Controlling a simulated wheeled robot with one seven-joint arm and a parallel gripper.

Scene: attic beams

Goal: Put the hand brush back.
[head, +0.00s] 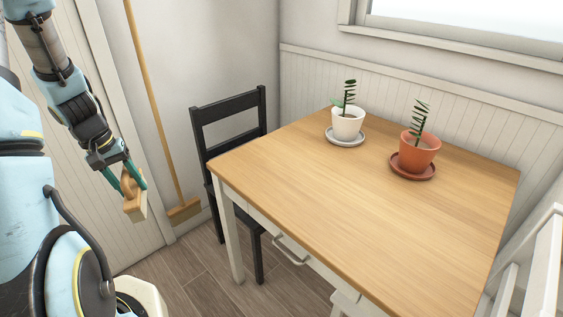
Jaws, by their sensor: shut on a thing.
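The hand brush (134,205) is a light wooden block with a pale side, hanging below my gripper at the left. My gripper (126,182) has green fingers and is shut on the brush, holding it in the air left of the table. The brush's upper part is partly hidden by the fingers, and its full shape is hard to make out.
A long broom (156,110) leans on the wall just right of my gripper. A black chair (228,112) stands by the wooden table (300,190). The table bears a white potted plant (347,123) and a terracotta potted plant (415,152) on saucers. Its near half is clear.

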